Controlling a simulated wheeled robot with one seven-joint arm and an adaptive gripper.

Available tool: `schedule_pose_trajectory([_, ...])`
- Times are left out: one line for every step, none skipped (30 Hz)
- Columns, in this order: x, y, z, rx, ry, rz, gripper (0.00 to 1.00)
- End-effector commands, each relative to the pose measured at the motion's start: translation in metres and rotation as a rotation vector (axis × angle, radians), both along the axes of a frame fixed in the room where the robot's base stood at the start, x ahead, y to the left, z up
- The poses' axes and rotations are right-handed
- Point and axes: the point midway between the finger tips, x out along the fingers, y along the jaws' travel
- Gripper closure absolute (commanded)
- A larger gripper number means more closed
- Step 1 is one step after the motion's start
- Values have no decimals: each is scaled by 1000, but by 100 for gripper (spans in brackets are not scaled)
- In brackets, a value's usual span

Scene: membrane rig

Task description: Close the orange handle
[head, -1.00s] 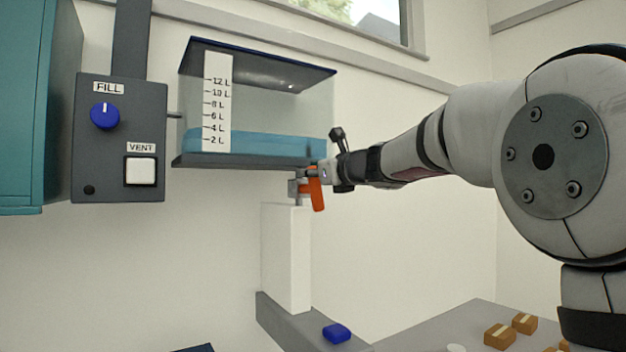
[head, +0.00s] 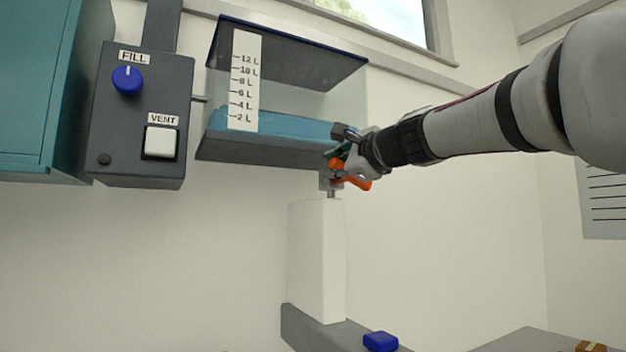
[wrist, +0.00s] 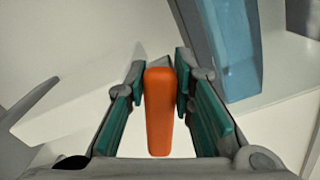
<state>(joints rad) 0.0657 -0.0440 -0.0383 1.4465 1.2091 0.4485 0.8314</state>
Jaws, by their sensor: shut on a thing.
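The orange handle (head: 354,180) sits on a grey valve (head: 327,183) under the water tank (head: 285,105). In the head view it slants down to the right, partly hidden by my gripper (head: 341,158). In the wrist view the orange handle (wrist: 160,110) lies between the teal pads of my gripper (wrist: 161,90). The pads are close to both sides of its far part, and my gripper is shut on it. The tank holds blue water a little above the 2 L mark.
A white column (head: 316,260) stands below the valve on a grey ledge. A blue block (head: 380,341) lies at its foot. A dark control box (head: 136,120) with a blue FILL knob (head: 127,80) and a white VENT button (head: 161,142) hangs at the left.

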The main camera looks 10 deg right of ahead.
Motion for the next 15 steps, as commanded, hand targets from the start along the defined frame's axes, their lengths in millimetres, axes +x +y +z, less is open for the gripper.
schedule_pose_trajectory([2, 2, -6, -42, -14, 2, 100])
schedule_pose_trajectory([1, 2, -7, -67, -23, 3, 100])
schedule_pose_trajectory([1, 3, -9, -100, -33, 2, 100])
schedule_pose_trajectory([1, 3, -9, -124, -41, 2, 100])
schedule_pose_trajectory([1, 3, -10, -147, -49, 2, 100])
schedule_pose_trajectory([1, 3, -11, -178, -58, 2, 100])
schedule_pose_trajectory([1, 4, -12, -199, -66, 2, 100])
schedule_pose_trajectory([1, 4, -13, -219, -72, 2, 100])
schedule_pose_trajectory([1, 4, -14, -246, -81, 2, 100])
schedule_pose_trajectory([0, 4, -15, -264, -86, 2, 100])
schedule_pose_trajectory([0, 4, -16, -282, -91, 2, 100])
schedule_pose_trajectory([0, 5, -16, -303, -98, 2, 100])
schedule_pose_trajectory([0, 5, -17, -319, -103, 2, 100])
schedule_pose_trajectory([0, 5, -17, -332, -108, 2, 100])
schedule_pose_trajectory([0, 5, -18, -350, -113, 3, 100])
